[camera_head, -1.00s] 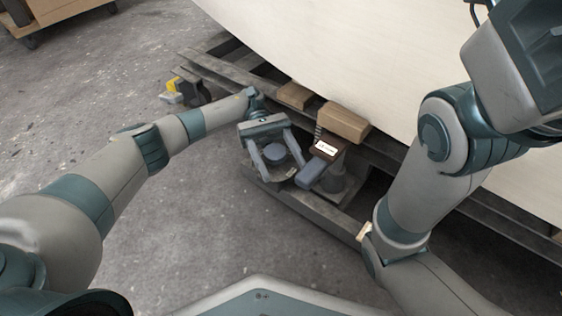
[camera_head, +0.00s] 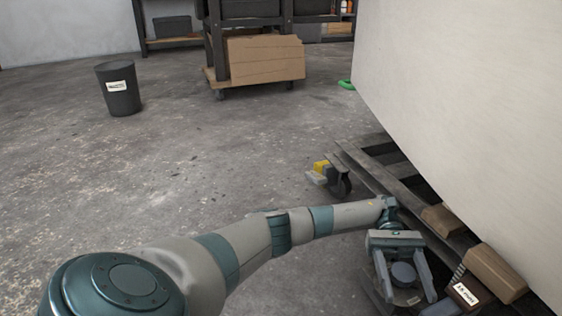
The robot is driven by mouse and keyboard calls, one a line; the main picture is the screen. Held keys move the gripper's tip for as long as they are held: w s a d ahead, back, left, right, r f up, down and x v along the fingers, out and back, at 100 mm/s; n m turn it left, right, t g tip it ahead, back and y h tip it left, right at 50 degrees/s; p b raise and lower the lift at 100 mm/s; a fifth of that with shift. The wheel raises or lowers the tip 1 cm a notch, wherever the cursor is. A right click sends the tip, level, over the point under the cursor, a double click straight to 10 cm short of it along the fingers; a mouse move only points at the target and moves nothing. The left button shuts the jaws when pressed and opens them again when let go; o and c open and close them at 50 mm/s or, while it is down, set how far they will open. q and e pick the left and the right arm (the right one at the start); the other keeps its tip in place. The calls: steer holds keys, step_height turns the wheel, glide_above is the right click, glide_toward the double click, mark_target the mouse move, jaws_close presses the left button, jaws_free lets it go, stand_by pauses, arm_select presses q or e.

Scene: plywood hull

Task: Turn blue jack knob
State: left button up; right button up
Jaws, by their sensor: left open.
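A round blue-grey knob (camera_head: 403,275) shows at the lower right, beside the hull's support frame. My left gripper (camera_head: 407,293) points down over it. Its jaws are open, one finger on each side of the knob in this view. I cannot tell whether the fingers touch it. Parts of the jack below are hidden by the gripper or cut off by the bottom edge. My right gripper is out of view.
The pale plywood hull (camera_head: 460,100) fills the right, above wooden blocks (camera_head: 494,272) and a dark frame (camera_head: 368,179). A labelled brown piece (camera_head: 464,294) sits close right of the gripper.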

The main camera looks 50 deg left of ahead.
arm_select(q)
steer(key=shift+n+t+h, duration=0.4)
steer(key=shift+t, duration=0.1)
